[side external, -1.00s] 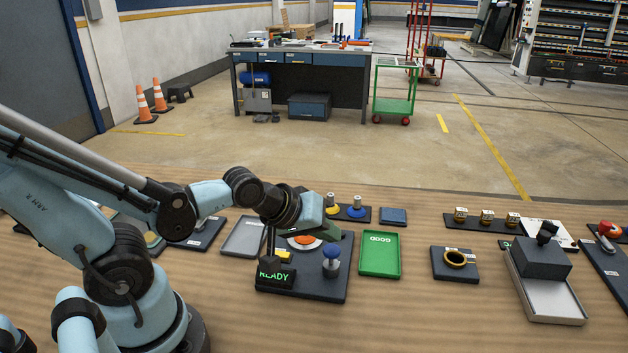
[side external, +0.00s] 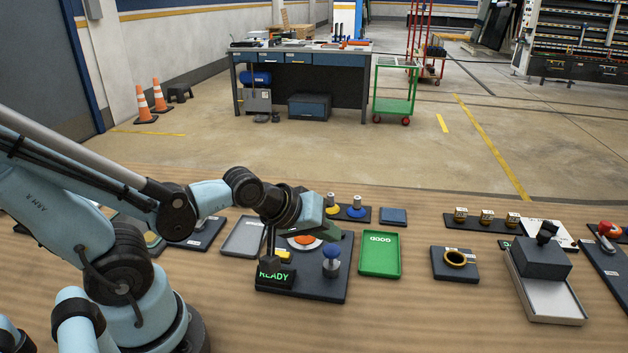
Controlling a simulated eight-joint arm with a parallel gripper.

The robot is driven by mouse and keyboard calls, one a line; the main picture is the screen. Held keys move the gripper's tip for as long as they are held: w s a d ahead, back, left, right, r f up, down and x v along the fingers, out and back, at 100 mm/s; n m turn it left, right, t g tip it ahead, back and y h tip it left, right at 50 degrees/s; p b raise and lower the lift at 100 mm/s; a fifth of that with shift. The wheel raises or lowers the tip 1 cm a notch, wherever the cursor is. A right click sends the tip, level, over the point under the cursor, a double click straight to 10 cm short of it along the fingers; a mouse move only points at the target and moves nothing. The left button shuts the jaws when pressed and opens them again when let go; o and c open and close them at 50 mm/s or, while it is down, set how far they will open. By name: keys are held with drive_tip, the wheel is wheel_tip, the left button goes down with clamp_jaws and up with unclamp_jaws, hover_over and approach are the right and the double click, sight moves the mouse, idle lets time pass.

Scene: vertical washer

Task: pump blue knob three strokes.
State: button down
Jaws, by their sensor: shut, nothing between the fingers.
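The blue knob (side external: 331,251) sits on top of a short metal post, upright at the right front of a dark base plate (side external: 310,290). A small display (side external: 273,275) on the same base reads READY in green. An orange disc (side external: 304,239) on a pale round seat is behind the knob. My gripper (side external: 316,228) is shut and empty, above the back of the base, behind the knob and apart from it. Its fingertips are hard to make out against the dark green part there.
A green tray (side external: 380,273) marked GOOD lies right of the base, and a grey tray (side external: 245,237) lies left. Yellow and blue ringed posts (side external: 357,208) stand behind. A gold ring block (side external: 455,259) and a grey box over a metal tray (side external: 541,262) are farther right.

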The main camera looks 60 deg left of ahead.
sight(332, 248)
idle(0.4)
drive_tip(key=shift+f, duration=0.45)
drive_tip(key=shift+f, duration=1.2)
idle(1.1)
drive_tip(key=shift+r, duration=1.65)
drive_tip(key=shift+r, duration=0.1)
drive_tip(key=shift+r, duration=2.4)
idle(0.4)
drive_tip(key=shift+r, duration=1.9)
